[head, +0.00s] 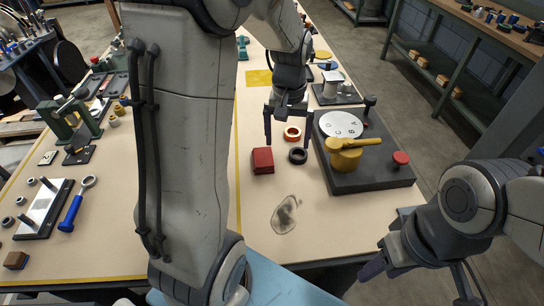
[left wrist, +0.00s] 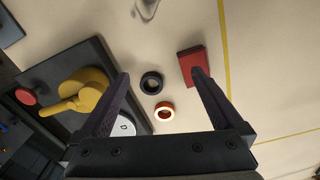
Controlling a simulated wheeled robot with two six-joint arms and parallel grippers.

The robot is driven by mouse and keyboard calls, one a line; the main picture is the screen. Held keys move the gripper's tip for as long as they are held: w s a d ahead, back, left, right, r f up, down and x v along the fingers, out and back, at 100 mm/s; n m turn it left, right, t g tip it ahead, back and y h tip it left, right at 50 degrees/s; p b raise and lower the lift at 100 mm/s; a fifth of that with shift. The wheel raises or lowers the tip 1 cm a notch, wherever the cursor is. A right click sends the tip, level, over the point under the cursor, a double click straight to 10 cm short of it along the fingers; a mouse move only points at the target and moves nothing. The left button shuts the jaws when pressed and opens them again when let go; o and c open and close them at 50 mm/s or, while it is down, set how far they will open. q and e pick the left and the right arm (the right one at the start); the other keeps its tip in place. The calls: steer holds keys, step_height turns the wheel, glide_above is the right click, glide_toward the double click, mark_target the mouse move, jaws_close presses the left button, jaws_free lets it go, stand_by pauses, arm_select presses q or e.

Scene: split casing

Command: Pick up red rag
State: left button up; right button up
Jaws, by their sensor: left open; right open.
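The red rag (head: 263,160) looks like a small folded, block-shaped red piece lying flat on the workbench. In the left wrist view, the red rag (left wrist: 190,63) lies by the right fingertip, which overlaps its lower edge in the picture. My left gripper (head: 288,142) is open and empty above the bench, pointing down, just right of and behind the rag. Its spread fingers also show in the left wrist view (left wrist: 160,75). I cannot tell whether a finger touches the rag. My right gripper (head: 385,264) is open at the lower right, away from the rag and partly hidden.
A black ring (head: 298,155) and an orange-red ring (head: 292,133) lie beside the rag. A dark plate (head: 372,180) with a yellow part (head: 346,155) and red knob (head: 401,158) stands to the right. A grey smear-like patch (head: 285,214) lies in front. My left arm hides part of the bench.

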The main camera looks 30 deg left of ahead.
arm_select(q)
steer(key=a+f+n, duration=0.1)
steer(key=a, duration=0.1)
steer(key=w+a+f+n, duration=0.1)
steer(key=a, duration=0.2)
steer(key=a+f, duration=0.1)
steer(key=a, duration=0.2)
steer(key=shift+w+a+f+n+b, duration=0.2)
steer(key=shift+f+n+b, duration=0.05)
steer(key=shift+n+b, duration=0.15)
glide_above(263, 156)
steer(key=f, duration=0.4)
steer(key=shift+s+f, duration=0.2)
steer(key=shift+s, duration=0.05)
steer(key=f, duration=0.5)
steer(key=shift+w+f, duration=0.25)
steer(key=shift+f, duration=0.05)
steer(key=c, duration=1.3)
